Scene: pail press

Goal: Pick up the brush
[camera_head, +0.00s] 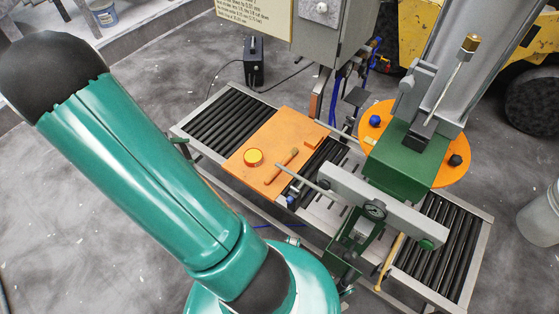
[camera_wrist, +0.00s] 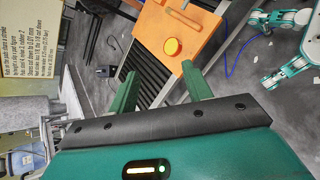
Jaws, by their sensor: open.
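The brush (camera_head: 281,167) lies on an orange board (camera_head: 246,178), right of a round yellow-orange tin (camera_head: 253,157). Its handle is orange-brown and its darker end points up and right. In the wrist view the brush (camera_wrist: 183,16) lies near the top edge, beyond the tin (camera_wrist: 172,47), on the same orange board (camera_wrist: 152,30). My gripper (camera_wrist: 161,77) is open and empty, with its two green fingers apart. The fingers are short of the tin and the brush in the wrist view and touch neither. My gripper does not show in the head view.
The board rests on a roller conveyor (camera_head: 225,115). A press with a grey beam (camera_head: 345,190) and green block (camera_head: 404,165) stands right of the brush, its thin rod reaching close to it. A grey control box (camera_head: 328,30) and sign (camera_head: 255,15) stand behind.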

